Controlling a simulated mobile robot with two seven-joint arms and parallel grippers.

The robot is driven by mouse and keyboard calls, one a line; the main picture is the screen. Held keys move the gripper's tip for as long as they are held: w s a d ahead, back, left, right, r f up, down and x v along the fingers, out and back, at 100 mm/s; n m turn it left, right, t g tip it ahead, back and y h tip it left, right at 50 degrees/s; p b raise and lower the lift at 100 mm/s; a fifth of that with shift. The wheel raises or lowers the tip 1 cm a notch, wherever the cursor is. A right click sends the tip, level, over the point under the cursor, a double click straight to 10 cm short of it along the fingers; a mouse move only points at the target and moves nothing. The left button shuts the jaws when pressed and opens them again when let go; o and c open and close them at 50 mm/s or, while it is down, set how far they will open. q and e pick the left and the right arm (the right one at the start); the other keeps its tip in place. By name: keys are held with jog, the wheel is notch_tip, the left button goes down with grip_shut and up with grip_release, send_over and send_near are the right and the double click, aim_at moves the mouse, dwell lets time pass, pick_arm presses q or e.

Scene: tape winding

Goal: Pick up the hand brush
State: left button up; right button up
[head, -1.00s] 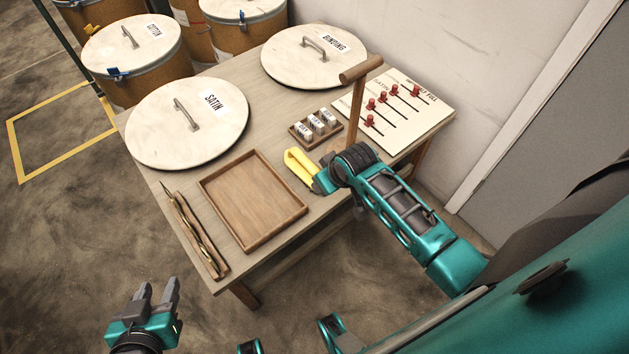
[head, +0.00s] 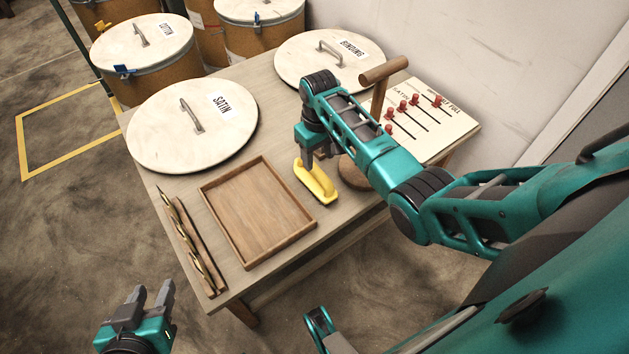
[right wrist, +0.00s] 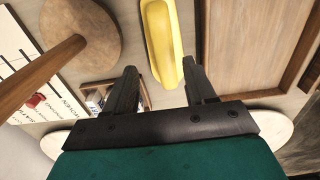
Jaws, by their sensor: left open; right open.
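The hand brush (head: 318,182) is yellow and lies on the table between the wooden tray and the round-based wooden stand. It also shows in the right wrist view (right wrist: 161,38), lying lengthwise between the finger lines. My right gripper (head: 309,164) is open, pointing down over the far end of the brush; in the right wrist view its fingers (right wrist: 160,68) stand apart with the brush between or just beyond them. I cannot tell whether they touch it. My left gripper (head: 152,293) is open and empty, off the table at the lower left.
The wooden tray (head: 208,197) is empty, left of the brush. The wooden stand (head: 378,100) with a crossbar rises close on the right. A slider board (head: 425,125) lies behind it. Lids marked SATIN (head: 165,125) and BINDING (head: 300,62) cover the back. A narrow rack (head: 183,235) is left.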

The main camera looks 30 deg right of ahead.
aim_at(315, 167)
jog(key=shift+f, duration=0.4)
jog(key=f+b, duration=0.1)
jog(key=f, duration=0.2)
jog(key=f+b, duration=0.1)
jog(key=shift+w+a+f+b, duration=0.2)
jog(key=shift+w+a+b, duration=0.05)
jog(key=shift+a+b, duration=0.15)
jog(key=shift+f, duration=0.4)
jog(key=shift+c, duration=0.5)
grip_shut()
jog(key=shift+r, duration=0.15)
